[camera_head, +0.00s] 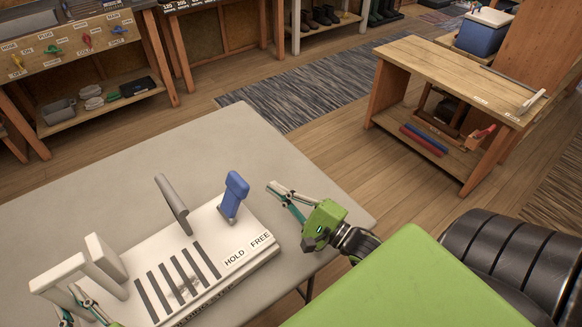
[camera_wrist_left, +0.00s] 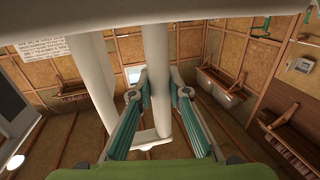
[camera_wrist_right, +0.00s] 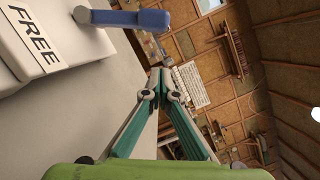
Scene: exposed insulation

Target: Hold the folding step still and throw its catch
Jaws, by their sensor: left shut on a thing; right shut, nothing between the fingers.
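The folding step (camera_head: 205,235) is a white block with dark slots, on the grey table. A white upright frame (camera_head: 55,270) stands at its left end. A blue catch lever (camera_head: 235,190) stands near its right end, behind the labels HOLD and FREE; I cannot tell which label it is set to. My left gripper (camera_head: 76,296) is shut on a white bar of the frame (camera_wrist_left: 158,85). My right gripper (camera_head: 276,189) is shut and empty, just right of the lever and apart from it. The lever (camera_wrist_right: 125,18) also shows at the top of the right wrist view.
A grey bar (camera_head: 173,205) rises from the step left of the lever. The grey table (camera_head: 215,140) is bare behind the step. A wooden bench (camera_head: 440,75) stands on the floor at the back right, and another (camera_head: 75,50) with coloured knobs at the back left.

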